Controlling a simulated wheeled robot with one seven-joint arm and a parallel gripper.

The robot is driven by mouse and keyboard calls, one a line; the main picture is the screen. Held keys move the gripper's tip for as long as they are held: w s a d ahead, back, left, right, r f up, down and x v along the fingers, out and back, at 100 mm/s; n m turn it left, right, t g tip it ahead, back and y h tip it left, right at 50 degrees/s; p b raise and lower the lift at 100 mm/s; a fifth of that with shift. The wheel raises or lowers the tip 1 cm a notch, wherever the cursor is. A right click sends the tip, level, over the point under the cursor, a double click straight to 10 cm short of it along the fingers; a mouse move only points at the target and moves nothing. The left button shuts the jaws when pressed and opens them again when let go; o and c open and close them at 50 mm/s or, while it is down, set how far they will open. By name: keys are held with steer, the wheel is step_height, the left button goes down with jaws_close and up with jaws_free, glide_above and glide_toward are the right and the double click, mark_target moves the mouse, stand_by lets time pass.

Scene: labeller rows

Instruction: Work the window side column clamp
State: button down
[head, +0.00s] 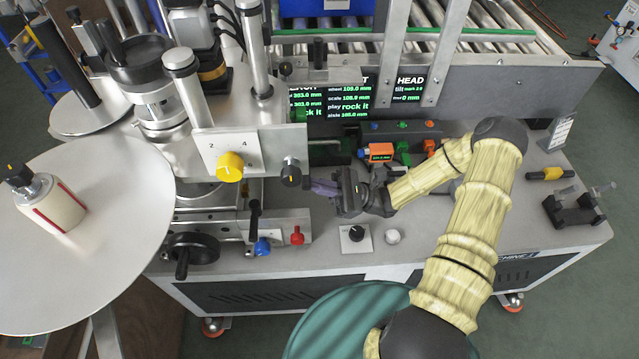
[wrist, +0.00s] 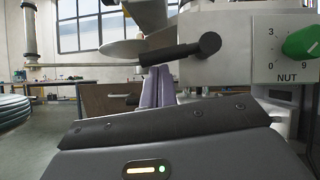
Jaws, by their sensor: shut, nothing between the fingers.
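A black clamp handle (head: 291,174) with a round end sticks out of the steel column block, right of the yellow knob (head: 229,166). A black lever with a round end (wrist: 180,56) crosses the wrist view, with the windows (wrist: 100,24) behind it; it looks like the same handle. No label shows which clamp is the window side one. My gripper (head: 318,187) is shut and empty, its purple fingers just right of the handle in the head view. In the wrist view the fingers (wrist: 157,88) overlap the lever's lower edge. I cannot tell whether they touch.
A blue handle (head: 262,247), a red handle (head: 297,235) and a black handwheel (head: 190,251) sit low on the machine. A green knob (wrist: 301,43) marked NUT is at right in the wrist view. Screens (head: 346,103) and the conveyor (head: 470,58) stand behind.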

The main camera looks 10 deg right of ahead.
steer(key=shift+s+r+m+t+p, duration=0.2)
steer(key=shift+r+m+t+p, duration=0.5)
steer(key=shift+m+t+p, duration=0.4)
steer(key=shift+g, duration=0.4)
steer(key=b+v, duration=0.3)
steer(key=v, duration=0.7)
steer(key=shift+s+f, duration=0.2)
